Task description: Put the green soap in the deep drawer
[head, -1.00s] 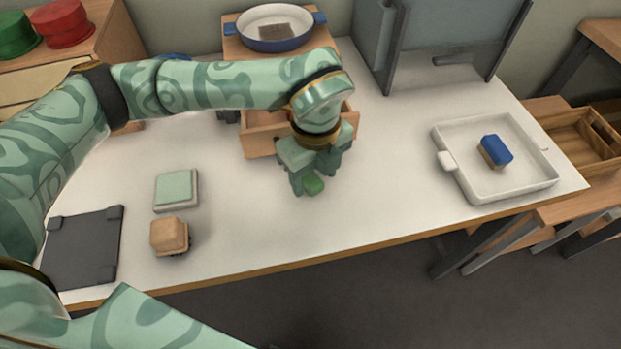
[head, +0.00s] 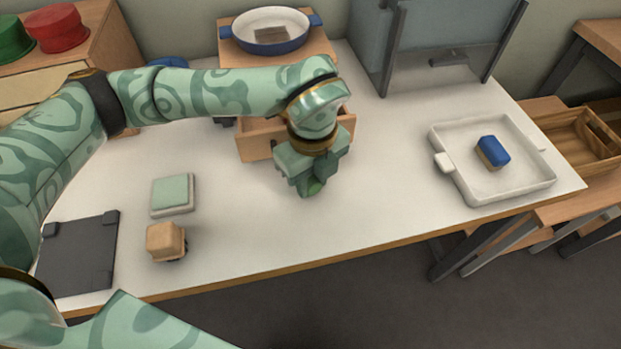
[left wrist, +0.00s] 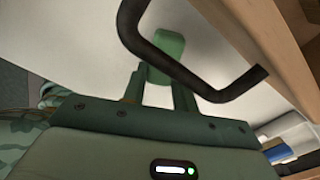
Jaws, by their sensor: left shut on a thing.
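My left gripper (head: 314,188) is shut on the green soap (head: 316,188) above the white table, in front of an open wooden drawer (head: 256,146). In the left wrist view the soap (left wrist: 166,55) is at the fingertips, and a dark bent handle (left wrist: 190,82) crosses in front of it. The wooden drawer front (left wrist: 262,45) is at the right there. My left arm hides much of the drawer in the head view, so its inside and depth cannot be judged. My right gripper is out of view.
A blue pan (head: 270,42) stands on the wooden unit behind. A white tray (head: 450,178) with a blue-topped block (head: 492,152) is at the right. A pale green block (head: 173,192), tan block (head: 165,240) and dark plate (head: 77,260) lie left. The front middle is clear.

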